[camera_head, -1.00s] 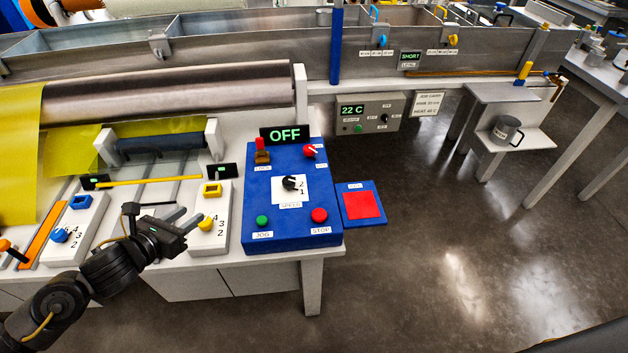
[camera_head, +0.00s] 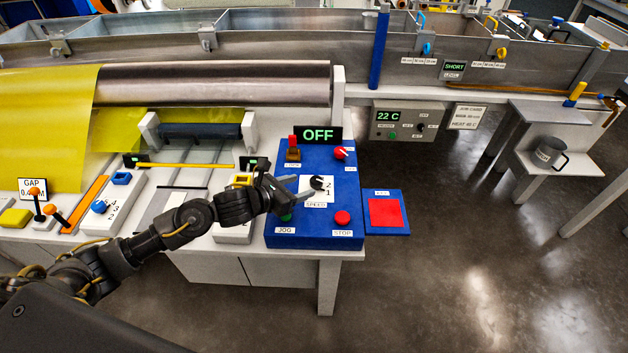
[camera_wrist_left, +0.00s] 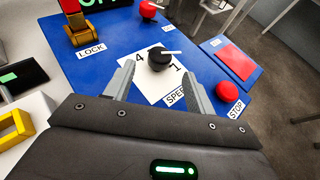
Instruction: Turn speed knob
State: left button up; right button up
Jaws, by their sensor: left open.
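The speed knob (camera_head: 317,183) is a small black knob with a white pointer on a white dial plate (camera_head: 327,194) on the blue control panel (camera_head: 304,237). In the left wrist view the knob (camera_wrist_left: 160,58) lies ahead, a little beyond and between the fingertips; a 4 and a 1 show on the plate. My left gripper (camera_head: 305,187) is open and empty, its fingers pointing right at the knob. I see no contact between its fingertips (camera_wrist_left: 160,78) and the knob. The green JOG button is partly hidden by the gripper. My right gripper is not in view.
A red STOP button (camera_head: 342,217), a red knob (camera_head: 341,153) and a LOCK switch (camera_head: 293,153) sit around the dial. A display reading OFF (camera_head: 318,134) stands behind. A red pad (camera_head: 384,212) lies right of the panel. Open floor lies to the right.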

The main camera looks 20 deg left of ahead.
aim_at(312, 183)
pick_arm(q)
jog(key=x, duration=0.6)
jog(key=shift+r+p, duration=0.1)
jog(key=shift+p, duration=0.2)
jog(key=c, duration=1)
